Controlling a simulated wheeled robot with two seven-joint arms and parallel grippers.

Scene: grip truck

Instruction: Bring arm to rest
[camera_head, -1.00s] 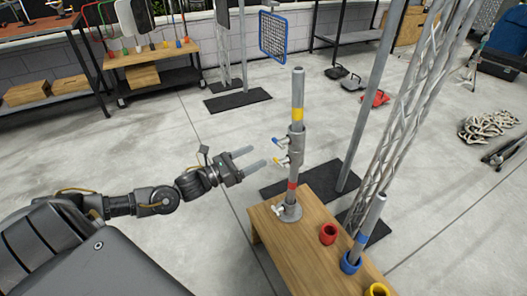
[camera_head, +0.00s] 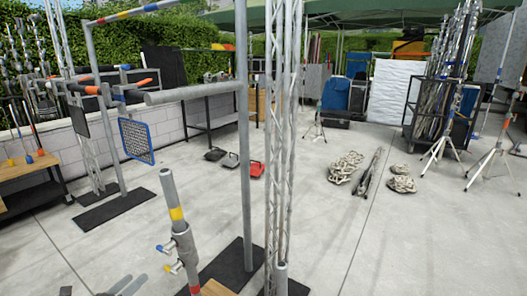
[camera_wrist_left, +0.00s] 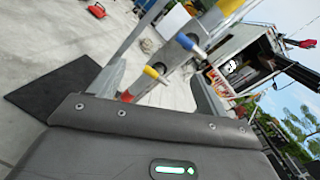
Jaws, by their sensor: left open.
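My left gripper (camera_head: 128,286) is at the bottom left of the head view, where only its fingertips show. It is open and seems empty, to the left of the grey pole (camera_head: 168,190). The pole stands upright, with yellow and red bands and a collar (camera_head: 185,245) with blue-tipped and yellow-tipped knobs. In the left wrist view my fingers (camera_wrist_left: 155,90) are apart, with the pole (camera_wrist_left: 178,52) and its knobs visible beyond and between them. I cannot tell the exact gap to the pole. My right gripper is not in view.
A lattice truss (camera_head: 280,130) and a tall metal post (camera_head: 244,140) stand just right of the pole. A wooden table corner (camera_head: 217,288) shows at the bottom. Black base plates (camera_head: 225,268) lie on the floor. Open concrete floor (camera_head: 400,250) is at the right.

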